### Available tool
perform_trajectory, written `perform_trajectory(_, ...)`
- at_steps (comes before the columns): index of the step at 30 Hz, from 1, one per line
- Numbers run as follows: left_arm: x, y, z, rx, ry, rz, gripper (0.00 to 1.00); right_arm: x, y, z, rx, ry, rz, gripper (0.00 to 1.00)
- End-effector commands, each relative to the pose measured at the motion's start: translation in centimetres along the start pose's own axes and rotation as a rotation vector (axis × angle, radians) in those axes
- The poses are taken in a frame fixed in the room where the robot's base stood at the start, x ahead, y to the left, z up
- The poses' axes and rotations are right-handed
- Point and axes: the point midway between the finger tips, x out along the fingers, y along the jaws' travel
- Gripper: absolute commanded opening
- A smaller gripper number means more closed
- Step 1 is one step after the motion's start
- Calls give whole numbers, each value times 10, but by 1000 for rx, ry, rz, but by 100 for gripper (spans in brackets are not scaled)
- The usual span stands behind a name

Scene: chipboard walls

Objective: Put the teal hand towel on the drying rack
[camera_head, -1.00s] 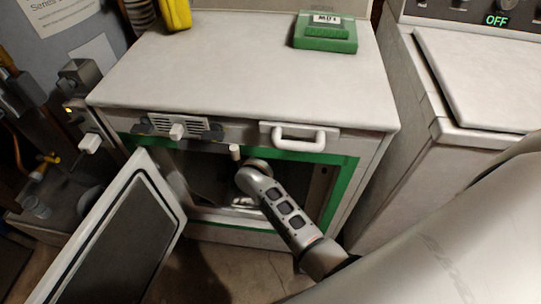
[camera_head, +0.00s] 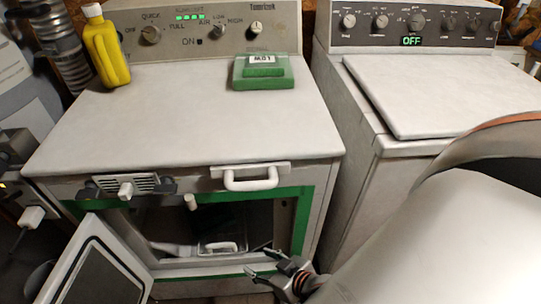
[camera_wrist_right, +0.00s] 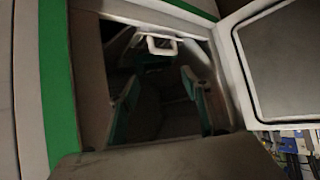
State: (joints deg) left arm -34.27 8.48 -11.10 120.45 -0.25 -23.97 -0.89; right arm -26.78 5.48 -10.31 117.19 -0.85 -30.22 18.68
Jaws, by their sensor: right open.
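I cannot make out a teal hand towel or a drying rack in either view. My right gripper (camera_head: 262,266) is open and empty in the head view, low in front of the dryer's (camera_head: 185,115) opening. The dryer door (camera_head: 100,268) stands open at lower left. My left gripper is out of view.
A yellow bottle (camera_head: 106,50) and a green box (camera_head: 263,73) stand on the dryer top. A second machine (camera_head: 440,85) reading OFF stands at the right. The open door bounds the left side of the opening. My right arm covers the lower right.

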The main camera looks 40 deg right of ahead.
Motion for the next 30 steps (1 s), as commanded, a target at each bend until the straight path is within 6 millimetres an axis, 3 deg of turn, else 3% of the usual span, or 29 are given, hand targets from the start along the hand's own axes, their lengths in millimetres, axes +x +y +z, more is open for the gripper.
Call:
perform_trajectory(3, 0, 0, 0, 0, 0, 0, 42, -26, -7, 17, -170, 2, -34, 48)
perform_trajectory(6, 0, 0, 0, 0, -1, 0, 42, -38, -12, 23, -259, 10, -50, 48)
perform_trajectory(17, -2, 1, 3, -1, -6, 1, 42, -44, -14, 25, -306, 14, -57, 48)
perform_trajectory(20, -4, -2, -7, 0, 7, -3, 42, -46, -14, 18, -304, 23, -57, 48)
perform_trajectory(24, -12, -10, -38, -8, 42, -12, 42, -56, -17, -7, -292, 47, -59, 48)
perform_trajectory(30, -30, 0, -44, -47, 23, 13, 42, -73, -25, -21, -259, 40, -73, 48)
